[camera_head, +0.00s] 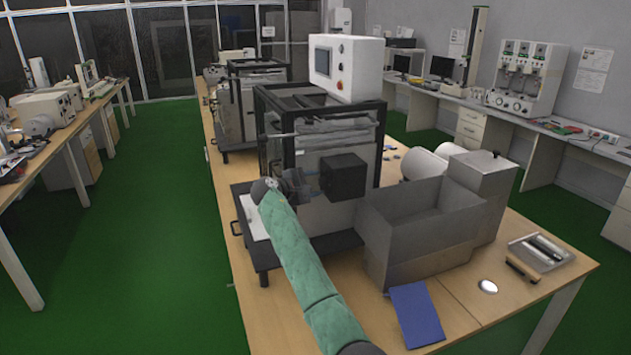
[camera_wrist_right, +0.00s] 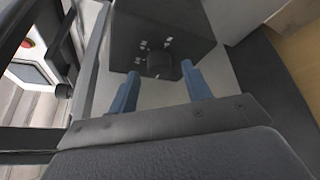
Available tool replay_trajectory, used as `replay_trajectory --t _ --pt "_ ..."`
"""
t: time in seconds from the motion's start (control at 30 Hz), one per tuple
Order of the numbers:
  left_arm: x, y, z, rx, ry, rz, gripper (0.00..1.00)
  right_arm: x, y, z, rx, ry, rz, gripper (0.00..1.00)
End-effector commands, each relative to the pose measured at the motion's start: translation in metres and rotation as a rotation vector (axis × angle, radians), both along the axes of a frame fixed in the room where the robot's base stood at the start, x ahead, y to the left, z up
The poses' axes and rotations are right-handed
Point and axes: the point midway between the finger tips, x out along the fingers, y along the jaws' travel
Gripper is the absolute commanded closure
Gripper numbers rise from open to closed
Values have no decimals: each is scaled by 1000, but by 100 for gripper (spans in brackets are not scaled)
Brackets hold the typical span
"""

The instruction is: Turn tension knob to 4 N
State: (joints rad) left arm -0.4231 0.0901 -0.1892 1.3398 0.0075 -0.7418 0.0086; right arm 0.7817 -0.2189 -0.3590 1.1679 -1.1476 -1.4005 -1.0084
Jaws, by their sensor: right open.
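The tension knob (camera_wrist_right: 158,64) is a dark round knob on the face of a black box (camera_wrist_right: 192,22), with small white markings around it. The markings are too small to read, so its setting cannot be told. The black box (camera_head: 343,177) also shows in the head view on the front of the test machine, its knob hard to make out there. My right gripper (camera_wrist_right: 160,70) is open, its blue fingers on either side of the knob in the wrist view. I cannot tell whether they touch it. In the head view my right gripper (camera_head: 300,184) is beside the black box. My left gripper is not in view.
The machine's black frame (camera_head: 262,140) stands close around the gripper, with a screen unit (camera_head: 345,66) on top. A grey metal bin (camera_head: 420,235) stands right of the box. A blue folder (camera_head: 416,315) and a metal tray (camera_head: 541,252) lie on the wooden table (camera_head: 480,300).

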Motion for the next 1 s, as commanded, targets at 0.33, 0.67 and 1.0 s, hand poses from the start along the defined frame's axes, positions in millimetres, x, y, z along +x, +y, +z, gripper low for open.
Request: replay_trajectory --t 0.33,0.67,1.0 --pt "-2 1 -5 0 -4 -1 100 4 -5 -2 1 -1 0 51" --pt "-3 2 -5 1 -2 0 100 4 -4 -2 1 -1 0 95" --pt "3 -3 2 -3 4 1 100 4 -4 -4 8 -26 -1 95"
